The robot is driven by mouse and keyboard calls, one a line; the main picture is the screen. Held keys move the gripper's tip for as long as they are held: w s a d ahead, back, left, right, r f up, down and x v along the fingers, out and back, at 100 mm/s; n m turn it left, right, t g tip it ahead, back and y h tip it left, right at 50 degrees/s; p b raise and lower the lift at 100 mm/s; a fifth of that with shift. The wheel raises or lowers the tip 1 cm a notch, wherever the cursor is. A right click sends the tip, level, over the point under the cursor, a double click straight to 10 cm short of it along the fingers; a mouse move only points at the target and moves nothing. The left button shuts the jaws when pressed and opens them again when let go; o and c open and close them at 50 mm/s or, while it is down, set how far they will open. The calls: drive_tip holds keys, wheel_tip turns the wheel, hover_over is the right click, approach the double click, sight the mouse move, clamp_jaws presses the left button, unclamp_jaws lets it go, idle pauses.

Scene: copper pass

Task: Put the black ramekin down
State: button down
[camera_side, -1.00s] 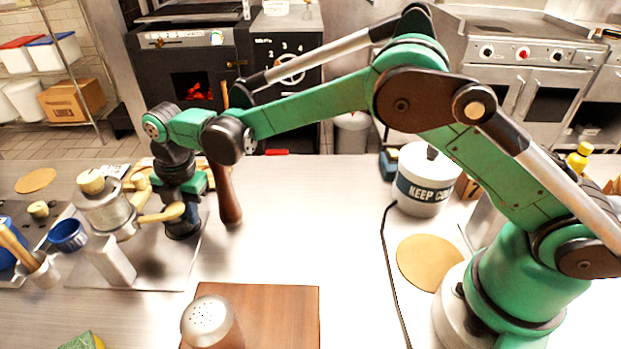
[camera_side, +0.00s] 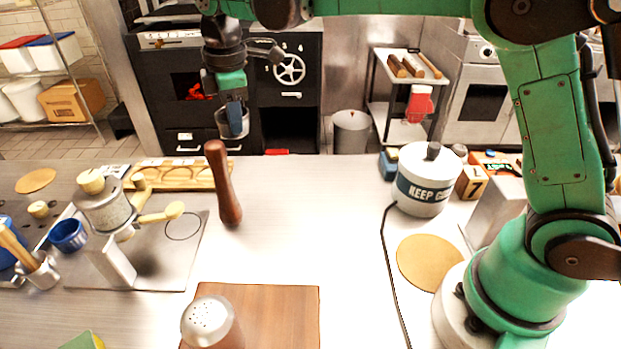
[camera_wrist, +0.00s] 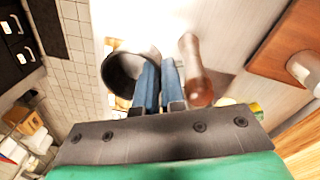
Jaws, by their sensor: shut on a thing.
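The black ramekin (camera_side: 243,124) hangs in my gripper (camera_side: 234,112), raised high above the far side of the counter in the side view. In the wrist view the ramekin (camera_wrist: 118,72) is a dark round cup to the left of the blue fingers of my gripper (camera_wrist: 159,65). The fingers are close together at its rim. The rest of its wall is partly hidden by them. A thin dark circle outline (camera_side: 183,226) lies bare on the grey metal plate (camera_side: 165,272) at the left.
A tall brown pepper mill (camera_side: 224,190) stands right of the plate; it also shows in the wrist view (camera_wrist: 196,72). A wooden rack with round openings (camera_side: 180,176) lies behind the plate. A grinder (camera_side: 104,208) stands on the left. The middle counter is clear behind a wooden board (camera_side: 275,310).

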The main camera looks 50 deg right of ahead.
drive_tip(key=s+d+r+m+g, duration=0.1)
drive_tip(key=s+d+r+m, duration=0.1)
drive_tip(key=s+d+m, duration=0.85)
drive_tip(key=w+a+r+n+y, duration=0.15)
drive_tip(key=w+n, duration=0.35)
drive_tip(key=n, duration=0.5)
drive_tip(key=w+a+r+n+h, duration=0.15)
drive_tip(key=w+n, duration=0.35)
drive_tip(key=n, duration=0.6)
drive_tip(key=shift+t+y, duration=0.4)
drive_tip(key=shift+y, duration=0.1)
drive_tip(key=f, duration=1.9)
drive_tip(key=shift+s, duration=0.25)
drive_tip(key=c, duration=1)
unclamp_jaws()
drive_tip(key=shift+f, duration=0.15)
drive_tip(key=shift+o, duration=0.2)
